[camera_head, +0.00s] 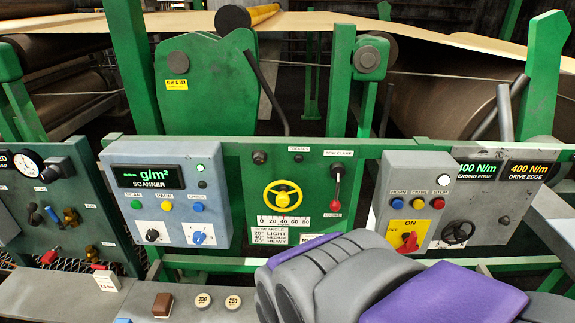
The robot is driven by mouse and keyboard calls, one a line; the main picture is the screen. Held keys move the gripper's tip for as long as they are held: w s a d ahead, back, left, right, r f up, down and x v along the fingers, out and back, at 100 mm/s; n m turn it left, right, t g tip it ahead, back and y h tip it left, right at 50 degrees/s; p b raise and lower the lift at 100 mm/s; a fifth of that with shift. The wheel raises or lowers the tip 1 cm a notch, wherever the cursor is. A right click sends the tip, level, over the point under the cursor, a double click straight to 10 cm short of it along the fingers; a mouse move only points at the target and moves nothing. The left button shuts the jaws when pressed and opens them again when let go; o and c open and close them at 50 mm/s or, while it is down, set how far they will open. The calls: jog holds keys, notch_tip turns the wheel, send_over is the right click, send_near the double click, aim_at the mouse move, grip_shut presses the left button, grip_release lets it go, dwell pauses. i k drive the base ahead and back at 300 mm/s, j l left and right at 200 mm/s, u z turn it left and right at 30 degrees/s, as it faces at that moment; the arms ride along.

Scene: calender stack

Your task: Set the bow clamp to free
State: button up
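The bow clamp lever (336,186) is on the green panel in the middle of the view, under a small label reading BOW CLAMP (339,153). My grey and purple arm fills the lower right, below and in front of the panel. No gripper fingers show, and nothing of mine touches the lever.
A yellow handwheel (283,195) above a scale is just left of the lever. The grey scanner box (168,192) is further left. A grey box with buttons and a red switch (410,202) stands close on the right. A grey ledge (195,302) runs along the front.

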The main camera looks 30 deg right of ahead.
aim_at(335, 206)
jog(key=l+z, duration=0.1)
jog(key=z, duration=0.95)
